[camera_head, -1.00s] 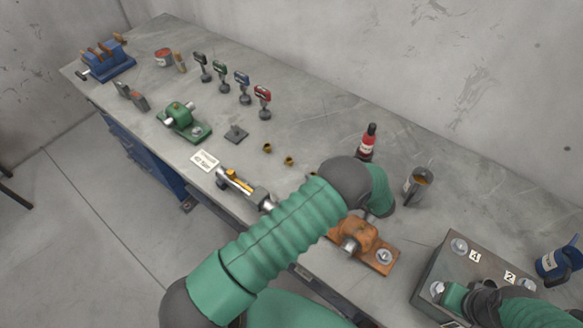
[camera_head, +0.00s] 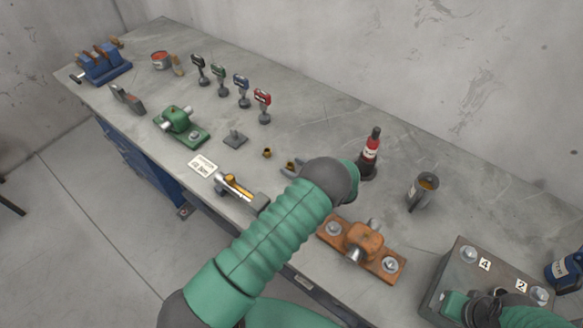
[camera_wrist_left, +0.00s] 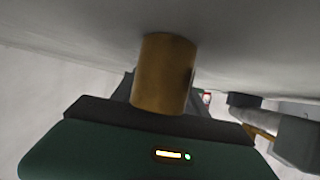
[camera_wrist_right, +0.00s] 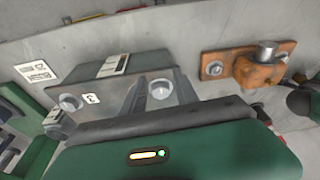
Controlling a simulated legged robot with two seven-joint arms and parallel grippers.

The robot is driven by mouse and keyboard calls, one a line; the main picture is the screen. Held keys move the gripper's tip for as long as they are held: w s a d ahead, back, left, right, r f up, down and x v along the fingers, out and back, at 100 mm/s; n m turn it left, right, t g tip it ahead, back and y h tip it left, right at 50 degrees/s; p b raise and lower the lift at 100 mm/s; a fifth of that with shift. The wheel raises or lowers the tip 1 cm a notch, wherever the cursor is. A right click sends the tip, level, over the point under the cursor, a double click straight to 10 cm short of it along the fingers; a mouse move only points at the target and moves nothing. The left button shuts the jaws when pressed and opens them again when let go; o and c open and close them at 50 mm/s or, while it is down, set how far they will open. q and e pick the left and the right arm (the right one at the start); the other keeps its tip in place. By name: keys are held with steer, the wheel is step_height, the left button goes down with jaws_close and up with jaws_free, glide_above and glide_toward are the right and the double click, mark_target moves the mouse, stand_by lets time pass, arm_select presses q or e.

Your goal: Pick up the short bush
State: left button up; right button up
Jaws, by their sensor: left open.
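Two small brass bushes show on the workbench in the head view. One bush (camera_head: 267,153) stands apart on the left. The other bush (camera_head: 290,165) is at my left gripper (camera_head: 292,170), whose arm hides much of the area. In the left wrist view a brass bush (camera_wrist_left: 164,75) stands upright between the open fingers of my left gripper (camera_wrist_left: 162,90). I cannot tell whether the fingers touch it, or its length against the others. My right gripper (camera_wrist_right: 160,92) looks open and empty, over the grey numbered block (camera_head: 453,275).
An orange bearing block (camera_head: 362,243) sits in front of my left arm. A red bottle (camera_head: 370,155) and a metal cup (camera_head: 422,192) stand beyond it. A brass-and-steel part (camera_head: 240,190), a green bearing block (camera_head: 180,124) and several small coloured-top stands are to the left.

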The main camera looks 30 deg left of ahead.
arm_select(q)
steer(key=shift+a, duration=0.25)
steer(key=shift+c, duration=0.6)
steer(key=shift+s+a, duration=0.1)
steer(key=shift+s, duration=0.05)
steer(key=c, duration=1)
steer(key=shift+d, duration=0.35)
jaws_close()
steer(key=shift+a+r, duration=0.1)
steer(key=shift+r, duration=0.05)
